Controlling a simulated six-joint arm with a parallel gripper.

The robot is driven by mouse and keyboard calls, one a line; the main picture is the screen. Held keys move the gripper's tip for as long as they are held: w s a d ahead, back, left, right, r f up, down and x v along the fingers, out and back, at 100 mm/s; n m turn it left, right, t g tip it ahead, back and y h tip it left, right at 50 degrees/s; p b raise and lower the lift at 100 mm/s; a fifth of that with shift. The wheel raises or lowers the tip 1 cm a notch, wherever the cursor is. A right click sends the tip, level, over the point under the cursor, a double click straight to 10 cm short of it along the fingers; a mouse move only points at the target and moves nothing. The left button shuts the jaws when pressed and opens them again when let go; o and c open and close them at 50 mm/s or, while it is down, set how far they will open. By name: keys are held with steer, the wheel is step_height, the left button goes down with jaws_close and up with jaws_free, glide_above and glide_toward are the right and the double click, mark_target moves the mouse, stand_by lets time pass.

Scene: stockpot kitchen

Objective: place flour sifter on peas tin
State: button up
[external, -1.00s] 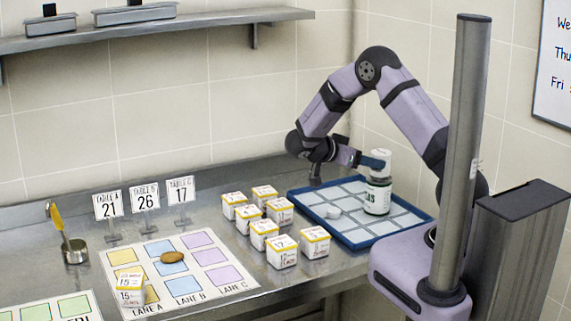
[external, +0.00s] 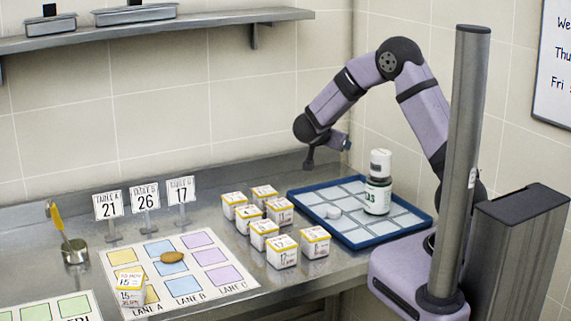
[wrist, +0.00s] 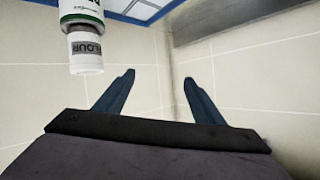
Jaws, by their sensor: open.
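The flour sifter (external: 380,163) is a small white cylinder with a grey band. It stands upright on top of the peas tin (external: 377,196), a white and dark green tin on the blue-rimmed tray. In the wrist view the sifter (wrist: 85,52) with its "FLOUR" label and the tin (wrist: 80,12) show at the upper left. My gripper (external: 328,152) is open and empty, up and to the left of the sifter, apart from it. In the wrist view the gripper's two fingers (wrist: 158,82) are spread with only wall tiles between them.
A lane mat (external: 215,290) with a brown oval item (external: 172,257) lies further left. The shelf (external: 200,24) is above.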

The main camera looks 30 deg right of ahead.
steer(key=w+a+n+t+y, duration=0.2)
steer(key=a+n+y, duration=0.2)
steer(key=a+y, duration=0.1)
steer(key=s+a+f+n+g+y, duration=0.1)
steer(key=s+a+f+n+y, duration=0.15)
steer(key=s, duration=0.25)
steer(key=s+a+f+n+g+y, duration=0.2)
steer(key=s+a+y, duration=0.1)
steer(key=s, duration=0.1)
steer(key=s+d+f+n+g, duration=0.1)
steer(key=s+d+f+g, duration=0.1)
steer(key=s, duration=0.6)
steer(key=s+d+f+n+g, duration=0.1)
steer(key=s+d+f+g, duration=0.1)
steer(key=s, duration=0.6)
steer(key=s+d+f+n+g, duration=0.1)
steer(key=s+g, duration=0.3)
steer(key=s, duration=0.4)
steer(key=shift+s+d+f+n+h, duration=0.35)
steer(key=shift+d+f+h, duration=0.1)
steer(key=shift+d+f, duration=0.25)
